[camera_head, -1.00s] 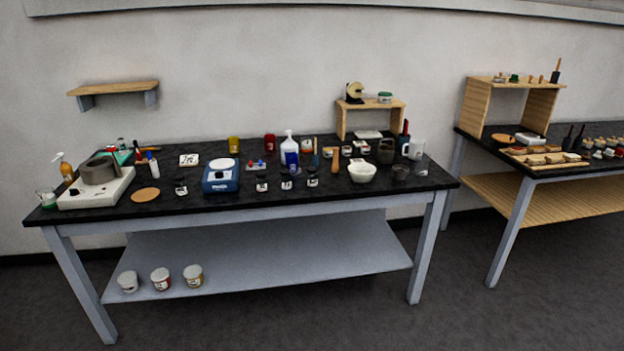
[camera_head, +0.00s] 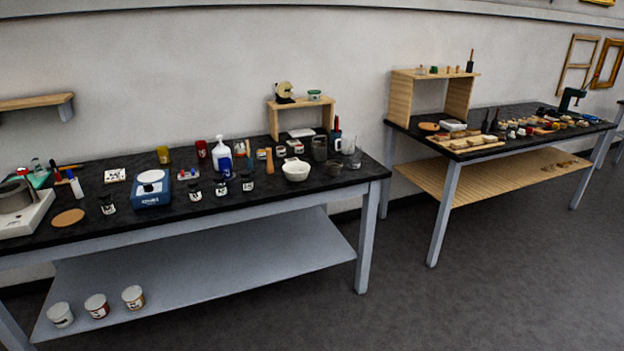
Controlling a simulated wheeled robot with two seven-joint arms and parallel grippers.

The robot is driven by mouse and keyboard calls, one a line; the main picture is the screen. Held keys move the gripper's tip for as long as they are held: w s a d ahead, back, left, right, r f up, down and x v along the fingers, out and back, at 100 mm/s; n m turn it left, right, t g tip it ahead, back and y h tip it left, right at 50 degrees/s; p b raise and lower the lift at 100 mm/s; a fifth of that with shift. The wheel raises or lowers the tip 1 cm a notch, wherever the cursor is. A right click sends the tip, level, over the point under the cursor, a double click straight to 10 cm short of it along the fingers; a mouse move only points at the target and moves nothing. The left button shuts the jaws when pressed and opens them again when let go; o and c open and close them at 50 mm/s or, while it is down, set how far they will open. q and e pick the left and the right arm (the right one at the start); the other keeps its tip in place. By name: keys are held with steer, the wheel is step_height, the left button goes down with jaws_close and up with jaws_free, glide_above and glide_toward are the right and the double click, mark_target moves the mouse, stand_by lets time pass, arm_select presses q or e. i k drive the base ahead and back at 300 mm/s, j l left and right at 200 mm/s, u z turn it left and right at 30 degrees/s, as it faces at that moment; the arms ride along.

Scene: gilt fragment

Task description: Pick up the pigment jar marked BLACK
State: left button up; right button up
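Several small jars with dark lids and white labels stand on the black-topped bench (camera_head: 200,231). One dark-lidded jar (camera_head: 107,205) is left of the blue scale (camera_head: 152,189). Others stand right of the scale: one jar (camera_head: 195,192), a second jar (camera_head: 221,188) and a third jar (camera_head: 247,183). The labels are too small to read, so I cannot tell which jar is marked BLACK. Neither of my grippers is in view.
A white bowl (camera_head: 296,170), a white bottle (camera_head: 221,152) and a hotplate (camera_head: 22,215) crowd the same bench. Tubs such as the white one (camera_head: 60,315) stand on its lower shelf. A second bench (camera_head: 470,165) is at right. The floor (camera_head: 480,300) in front is clear.

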mark_target(247, 178)
steer(key=i+j+z, duration=0.15)
steer(key=j+z, duration=0.3)
steer(key=i+j+z, duration=0.1)
steer(key=j+z, duration=0.2)
steer(key=z, duration=0.15)
steer(key=j+z, duration=0.95)
steer(key=k+l, duration=0.05)
steer(key=l, duration=0.05)
